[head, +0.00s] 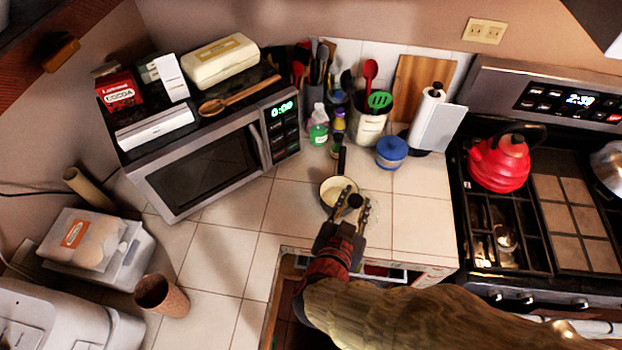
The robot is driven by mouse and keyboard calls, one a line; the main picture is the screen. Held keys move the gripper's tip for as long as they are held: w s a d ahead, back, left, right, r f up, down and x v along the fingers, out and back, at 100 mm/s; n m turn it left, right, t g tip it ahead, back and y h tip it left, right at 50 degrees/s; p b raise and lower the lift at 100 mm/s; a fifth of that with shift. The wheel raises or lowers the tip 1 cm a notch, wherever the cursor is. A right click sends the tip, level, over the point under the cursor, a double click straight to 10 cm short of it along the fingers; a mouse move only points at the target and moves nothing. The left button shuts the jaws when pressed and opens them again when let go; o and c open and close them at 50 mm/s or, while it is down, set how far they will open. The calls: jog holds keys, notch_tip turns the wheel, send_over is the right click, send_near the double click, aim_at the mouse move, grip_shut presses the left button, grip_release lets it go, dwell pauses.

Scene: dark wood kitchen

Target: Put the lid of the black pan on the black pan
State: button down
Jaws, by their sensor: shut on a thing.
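The black pan (328,191) sits on the white tiled counter, with a pale inside and its dark handle (341,160) pointing to the back. My gripper (355,203) is over the pan's right front side. It is shut on a dark knob between its fingers, which seems to be the knob of the lid. The clear lid (373,212) shows faintly to the right of the fingers, overlapping the pan's right side in this view. I cannot tell its height above the pan or whether they touch. My fingers and wrist hide part of the pan and lid.
A stove with a red kettle (499,163) is at the right. An open drawer (287,271) lies below the counter edge. Tiles left of the pan are clear.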

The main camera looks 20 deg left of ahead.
jog(key=shift+w+d, duration=0.15)
jog(key=shift+d, duration=0.2)
jog(key=shift+w+m, duration=0.25)
jog(key=shift+m, duration=0.15)
jog(key=w+a+f+b, duration=0.6)
jog(key=w+a+f, duration=0.1)
jog(key=w+f, duration=0.4)
jog(key=shift+a+f, duration=0.2)
jog(key=shift+f, duration=0.6)
jog(key=shift+w, duration=0.1)
jog(key=shift+f, duration=0.45)
jog(key=shift+f+b, duration=0.2)
jog(key=shift+b, duration=0.1)
